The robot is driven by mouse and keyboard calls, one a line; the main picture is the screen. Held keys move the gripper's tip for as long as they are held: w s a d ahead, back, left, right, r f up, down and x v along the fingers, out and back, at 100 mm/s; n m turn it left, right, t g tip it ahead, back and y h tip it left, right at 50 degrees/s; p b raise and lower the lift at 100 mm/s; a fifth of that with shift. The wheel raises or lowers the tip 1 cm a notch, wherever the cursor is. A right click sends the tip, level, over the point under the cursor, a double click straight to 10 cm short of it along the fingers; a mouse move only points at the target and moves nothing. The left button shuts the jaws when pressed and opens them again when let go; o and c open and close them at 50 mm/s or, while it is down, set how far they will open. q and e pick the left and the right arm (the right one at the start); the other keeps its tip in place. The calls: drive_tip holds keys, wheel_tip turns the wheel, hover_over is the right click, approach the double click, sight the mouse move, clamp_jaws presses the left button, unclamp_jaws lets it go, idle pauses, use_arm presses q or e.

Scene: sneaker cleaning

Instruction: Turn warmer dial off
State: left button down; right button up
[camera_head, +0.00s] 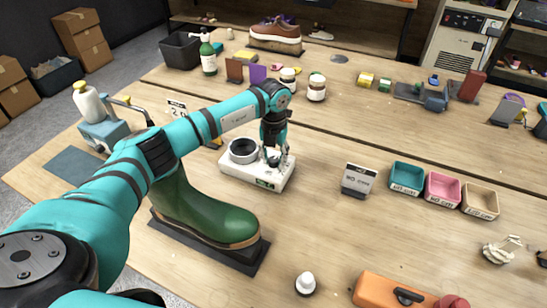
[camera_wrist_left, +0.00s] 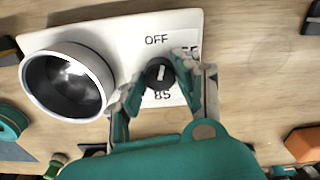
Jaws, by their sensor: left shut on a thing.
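The warmer (camera_head: 255,172) is a white box on the wooden table, with a round metal-lined cup (camera_wrist_left: 68,82) beside its dial. The black dial (camera_wrist_left: 160,73) bears a white mark running nearly up and down in the left wrist view. An OFF label (camera_wrist_left: 156,40) lies above the dial and a partly hidden number below it. I cannot tell which end of the mark is the pointer. My left gripper (camera_wrist_left: 161,77) has its fingers on both sides of the dial, shut on it. In the head view the gripper (camera_head: 272,155) reaches down onto the warmer and hides the dial.
A green boot (camera_head: 205,210) on a dark mat stands close in front of the warmer, under my left arm. A small sign (camera_head: 358,180) and teal (camera_head: 406,177), pink and tan trays stand to the right. Jars (camera_head: 316,88) stand behind. Table between warmer and sign is clear.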

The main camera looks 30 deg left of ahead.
sight(274, 159)
use_arm(q)
drive_tip(key=shift+w+r+n, duration=0.1)
drive_tip(key=shift+n, duration=1.5)
drive_tip(key=c, duration=0.9)
unclamp_jaws()
drive_tip(key=shift+c, duration=0.2)
wheel_tip(274, 159, up, 12)
